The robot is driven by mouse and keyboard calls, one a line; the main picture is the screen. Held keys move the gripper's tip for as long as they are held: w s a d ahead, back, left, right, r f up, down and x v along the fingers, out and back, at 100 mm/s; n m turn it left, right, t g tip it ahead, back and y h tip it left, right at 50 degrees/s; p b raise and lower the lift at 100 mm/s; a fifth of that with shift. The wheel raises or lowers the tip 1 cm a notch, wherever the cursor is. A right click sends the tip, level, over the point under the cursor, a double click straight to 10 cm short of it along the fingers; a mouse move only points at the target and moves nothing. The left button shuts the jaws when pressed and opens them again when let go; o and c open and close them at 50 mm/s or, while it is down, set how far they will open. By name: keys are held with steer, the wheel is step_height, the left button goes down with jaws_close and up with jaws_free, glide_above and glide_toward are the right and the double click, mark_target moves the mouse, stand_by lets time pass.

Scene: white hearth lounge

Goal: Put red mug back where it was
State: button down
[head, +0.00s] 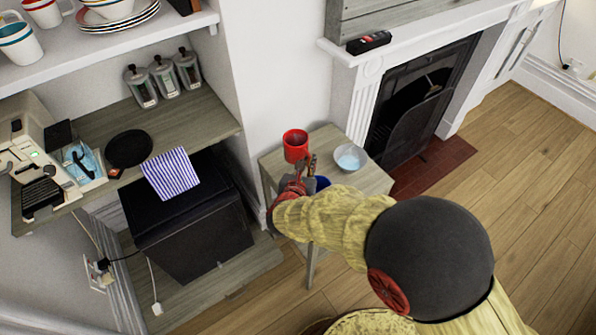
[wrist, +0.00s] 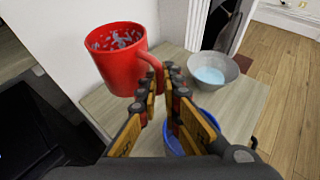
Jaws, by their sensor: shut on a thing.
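The red mug (head: 295,146) is upright at the back left of the small wooden table (head: 372,178). In the wrist view the red mug (wrist: 120,62) stands at the ends of my fingers, with its handle toward me. My gripper (head: 306,170) is shut on the handle; it also shows in the wrist view (wrist: 163,82). I cannot tell whether the mug's base touches the table or is a little above it. My fingers hide part of the handle.
A grey bowl (head: 350,158) with a light blue inside stands right of the mug. A blue vessel (wrist: 190,135) sits under my fingers, partly hidden. A fireplace (head: 420,100) is at the right. A wooden shelf (head: 205,125) with jars is at the left.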

steer(key=w+a+f+b, duration=0.1)
steer(key=f, duration=0.1)
steer(key=w+a+f, duration=0.1)
steer(key=w+f, duration=0.1)
steer(key=w+f+b, duration=0.1)
steer(key=w+f, duration=0.1)
steer(key=shift+a+b, duration=0.3)
steer(key=shift+a, duration=0.1)
step_height(320, 180, down, 3)
steer(key=shift+f+b, duration=0.15)
steer(key=shift+b, duration=0.75)
steer(key=c, duration=2.4)
jaws_free()
steer(key=shift+f, duration=0.2)
steer(key=o, duration=0.4)
